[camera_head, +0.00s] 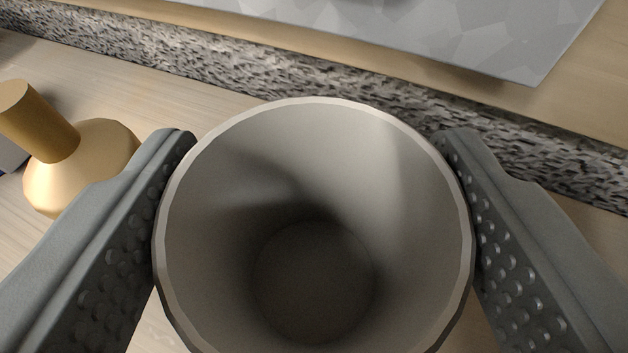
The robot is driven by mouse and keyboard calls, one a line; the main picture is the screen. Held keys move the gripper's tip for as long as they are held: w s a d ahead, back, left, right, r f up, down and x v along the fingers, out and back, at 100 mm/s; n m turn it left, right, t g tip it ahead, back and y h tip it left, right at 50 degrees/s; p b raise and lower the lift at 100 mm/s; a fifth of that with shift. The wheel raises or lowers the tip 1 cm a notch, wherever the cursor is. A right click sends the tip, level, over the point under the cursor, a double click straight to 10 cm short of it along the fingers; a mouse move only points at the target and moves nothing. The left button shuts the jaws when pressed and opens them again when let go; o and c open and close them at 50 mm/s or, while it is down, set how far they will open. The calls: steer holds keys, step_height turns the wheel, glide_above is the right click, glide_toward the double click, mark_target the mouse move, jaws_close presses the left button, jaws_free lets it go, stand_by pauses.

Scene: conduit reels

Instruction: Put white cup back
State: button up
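The white cup (330,150) is large in the middle of the view, with its open mouth toward the camera and its inside empty and shaded. My gripper (315,215) has one grey, dimpled finger on each side of the cup. Both fingers appear to press against its outer wall near the rim. The cup's base and whatever lies under it are hidden.
A tan bottle-like object with a narrow neck (85,160) lies or stands at the left, close to the left finger. A speckled dark strip (250,65) crosses behind the cup. A grey patterned panel (430,35) is beyond it. Light wood surface (130,90) shows at left.

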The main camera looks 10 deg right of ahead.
steer(key=shift+r, duration=0.2)
steer(key=v, duration=1.2)
